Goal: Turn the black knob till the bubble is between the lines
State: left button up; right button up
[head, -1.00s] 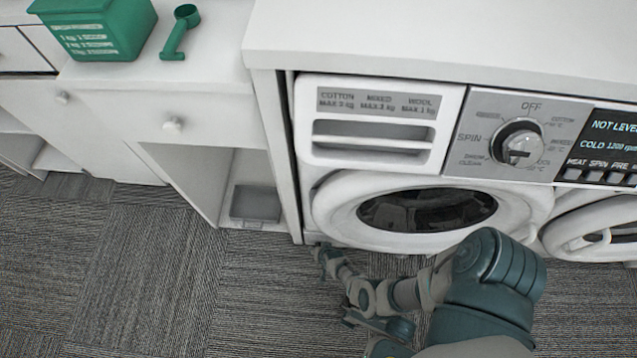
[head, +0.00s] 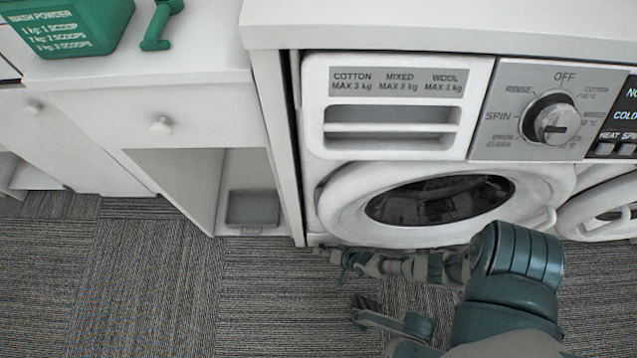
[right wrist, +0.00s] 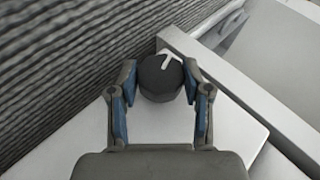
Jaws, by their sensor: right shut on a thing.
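The black knob (right wrist: 160,84) with a white arrow mark on top shows in the right wrist view, above a pale panel. My right gripper (right wrist: 159,70) is shut on it, with one blue-padded finger on each side. The white arrow points toward the top right of that view. In the head view, my right gripper (head: 333,254) is low at the left bottom corner of the white washing machine (head: 318,120); the knob is too small to make out there. I see no bubble or lines in either view. My left gripper is not in view.
The machine has a silver dial (head: 557,120), a round door (head: 440,200) and a drawer (head: 390,130). A white cabinet (head: 190,95) stands to its left, with a green washing powder box (head: 70,25) and green scoop (head: 158,25) on top. Carpet (head: 150,270) lies open in front.

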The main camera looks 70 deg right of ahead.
jog(key=shift+d+t, duration=0.4)
jog(key=shift+t, duration=0.1)
jog(key=shift+d, duration=0.1)
jog(key=o, duration=1.1)
jog(key=shift+o, duration=0.2)
jog(key=shift+a, duration=0.2)
jog(key=shift+s, duration=0.1)
jog(key=shift+s+a+r, duration=0.15)
jog(key=shift+s+r, duration=0.1)
jog(key=shift+s, duration=0.25)
jog(key=v, duration=1)
jog(key=shift+s+r, duration=0.25)
